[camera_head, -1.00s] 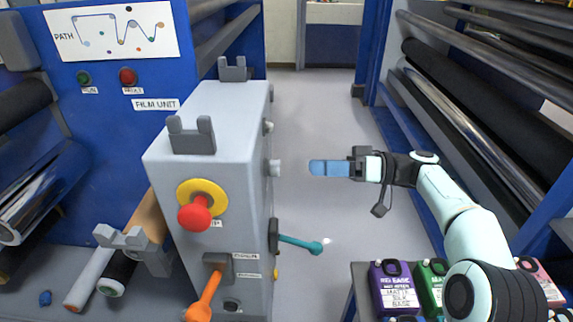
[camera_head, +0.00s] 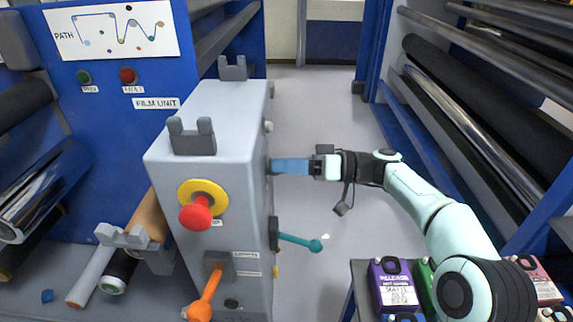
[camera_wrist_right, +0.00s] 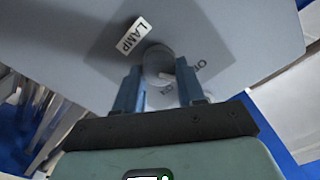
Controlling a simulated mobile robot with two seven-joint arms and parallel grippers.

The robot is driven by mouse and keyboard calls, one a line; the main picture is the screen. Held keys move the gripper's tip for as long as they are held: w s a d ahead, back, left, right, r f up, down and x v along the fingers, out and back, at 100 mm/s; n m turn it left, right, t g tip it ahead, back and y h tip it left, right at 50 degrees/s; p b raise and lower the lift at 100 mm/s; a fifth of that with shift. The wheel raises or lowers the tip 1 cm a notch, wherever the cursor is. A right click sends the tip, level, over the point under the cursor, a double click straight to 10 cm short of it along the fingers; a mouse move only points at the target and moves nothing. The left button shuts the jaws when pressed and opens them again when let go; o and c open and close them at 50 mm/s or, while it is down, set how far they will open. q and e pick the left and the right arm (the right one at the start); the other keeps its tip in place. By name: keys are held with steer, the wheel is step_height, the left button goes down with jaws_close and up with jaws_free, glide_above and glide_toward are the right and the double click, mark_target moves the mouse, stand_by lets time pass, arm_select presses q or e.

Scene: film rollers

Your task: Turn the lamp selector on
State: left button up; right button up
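The lamp selector (camera_wrist_right: 158,60) is a round grey knob under a white LAMP label (camera_wrist_right: 132,35) in the right wrist view. In the head view the selector is hidden behind my fingers. My right gripper (camera_head: 276,166) reaches the right side of the grey cabinet (camera_head: 225,110). In the wrist view its two blue fingers (camera_wrist_right: 158,84) stand apart, one on each side of the knob, with narrow gaps. My left gripper is out of view.
Below my right gripper a teal lever (camera_head: 300,241) sticks out of the cabinet. A red stop button (camera_head: 196,213) and an orange handle (camera_head: 203,297) are on its front. The aisle floor (camera_head: 315,110) is clear.

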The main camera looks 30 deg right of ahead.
steer(key=shift+m, duration=0.4)
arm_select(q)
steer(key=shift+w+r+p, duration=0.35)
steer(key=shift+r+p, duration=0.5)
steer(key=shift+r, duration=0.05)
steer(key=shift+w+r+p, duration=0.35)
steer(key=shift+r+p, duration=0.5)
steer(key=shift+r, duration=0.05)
arm_select(e)
steer(key=shift+w+d+m, duration=0.1)
steer(key=shift+m, duration=5.4)
steer(key=shift+f, duration=0.1)
steer(key=o, duration=1.1)
steer(key=shift+c, duration=0.2)
